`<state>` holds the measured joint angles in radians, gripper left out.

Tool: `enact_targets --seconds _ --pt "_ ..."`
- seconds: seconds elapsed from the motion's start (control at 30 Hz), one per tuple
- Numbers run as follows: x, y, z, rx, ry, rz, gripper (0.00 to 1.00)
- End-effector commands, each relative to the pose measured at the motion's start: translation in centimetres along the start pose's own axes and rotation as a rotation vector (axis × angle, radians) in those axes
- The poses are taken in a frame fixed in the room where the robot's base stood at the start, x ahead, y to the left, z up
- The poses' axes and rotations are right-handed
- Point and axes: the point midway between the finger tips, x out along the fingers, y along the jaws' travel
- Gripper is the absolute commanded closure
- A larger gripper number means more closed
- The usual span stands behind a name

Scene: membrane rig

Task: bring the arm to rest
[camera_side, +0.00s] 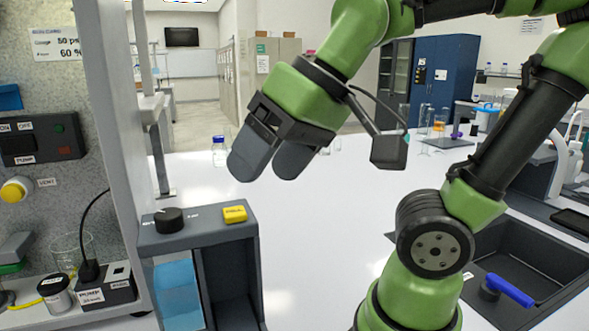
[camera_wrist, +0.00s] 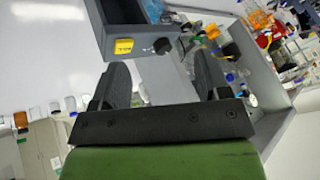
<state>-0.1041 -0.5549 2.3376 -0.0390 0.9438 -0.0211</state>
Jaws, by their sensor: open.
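My gripper (camera_side: 268,158) is in the air over the white bench, right of the grey rig box and higher than its top. Its two dark fingers point down and to the left and are apart, with nothing between them. In the wrist view my gripper (camera_wrist: 165,82) also shows its fingers spread and empty. The grey rig box (camera_side: 200,238) has a black knob (camera_side: 169,220) and a yellow button (camera_side: 235,214) on top. In the wrist view the yellow button (camera_wrist: 124,46) and the knob (camera_wrist: 162,46) lie beyond the fingertips.
A grey upright panel (camera_side: 112,100) stands at the left, with a pump switch box (camera_side: 40,140) behind it. A dark sink (camera_side: 530,262) with a blue-handled tap is at the right. A small bottle (camera_side: 219,151) stands behind my gripper. The white bench (camera_side: 325,230) is clear in the middle.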

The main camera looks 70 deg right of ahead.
Motion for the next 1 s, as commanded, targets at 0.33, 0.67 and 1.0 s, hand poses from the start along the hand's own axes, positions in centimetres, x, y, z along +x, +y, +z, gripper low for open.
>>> enact_targets --seconds 0.33,0.67,1.0 --pt "-0.7 2.4 2.7 0.11 0.098 0.011 0.3" --pt "-0.7 2.3 2.6 0.108 0.097 0.01 0.3" --pt "-0.7 2.3 2.6 0.108 0.097 0.01 0.3"
